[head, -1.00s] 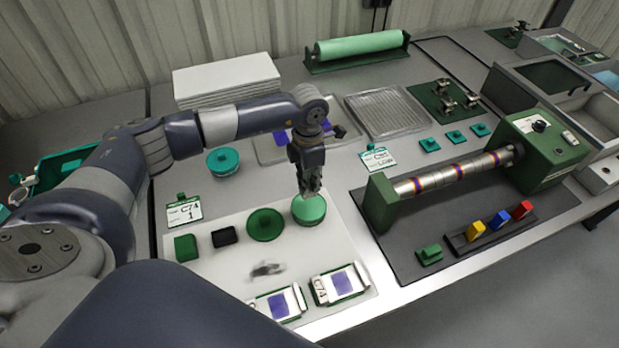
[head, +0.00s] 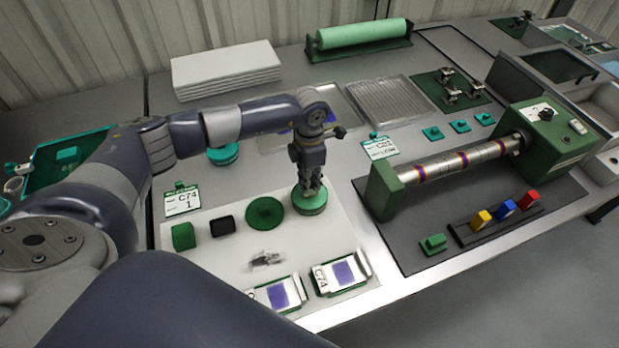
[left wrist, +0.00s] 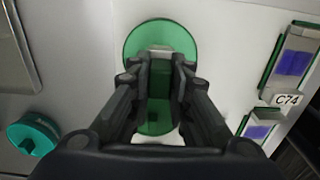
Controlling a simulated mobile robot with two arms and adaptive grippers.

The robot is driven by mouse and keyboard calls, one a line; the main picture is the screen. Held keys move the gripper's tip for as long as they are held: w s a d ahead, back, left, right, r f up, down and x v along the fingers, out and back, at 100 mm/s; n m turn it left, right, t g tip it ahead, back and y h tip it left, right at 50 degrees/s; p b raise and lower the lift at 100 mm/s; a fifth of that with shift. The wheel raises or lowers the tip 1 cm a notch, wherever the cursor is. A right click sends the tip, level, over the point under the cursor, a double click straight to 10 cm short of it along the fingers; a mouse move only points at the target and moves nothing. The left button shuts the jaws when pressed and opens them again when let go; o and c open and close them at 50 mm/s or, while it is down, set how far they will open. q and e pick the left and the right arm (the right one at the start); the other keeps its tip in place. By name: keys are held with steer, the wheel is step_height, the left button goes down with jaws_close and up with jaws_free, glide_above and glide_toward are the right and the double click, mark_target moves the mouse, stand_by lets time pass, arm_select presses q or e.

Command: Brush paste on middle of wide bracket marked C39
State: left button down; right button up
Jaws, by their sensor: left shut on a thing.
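My left gripper (head: 309,188) points down at a round green pot (head: 311,203) on the pale mat. In the left wrist view its fingers (left wrist: 158,90) are closed on a green piece (left wrist: 155,115). The fingers hide most of it, so I cannot tell its full shape. Two white brackets with purple patches, the near one (head: 281,295) and the right one (head: 342,272), lie at the mat's front edge. The right one is marked C74; I read no C39 on either. My right gripper is out of view.
A dark green disc (head: 265,213), a black block (head: 222,226) and a green block (head: 183,236) sit left of the pot. A blurred grey shape (head: 266,259) lies on the mat. A roller fixture (head: 460,165) stands to the right.

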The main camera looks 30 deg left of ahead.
arm_select(q)
steer(key=shift+f+b, duration=0.45)
steer(key=shift+f, duration=0.05)
stand_by(0.6)
stand_by(1.2)
steer(key=shift+r+p, duration=2.05)
steer(key=shift+r, duration=1.45)
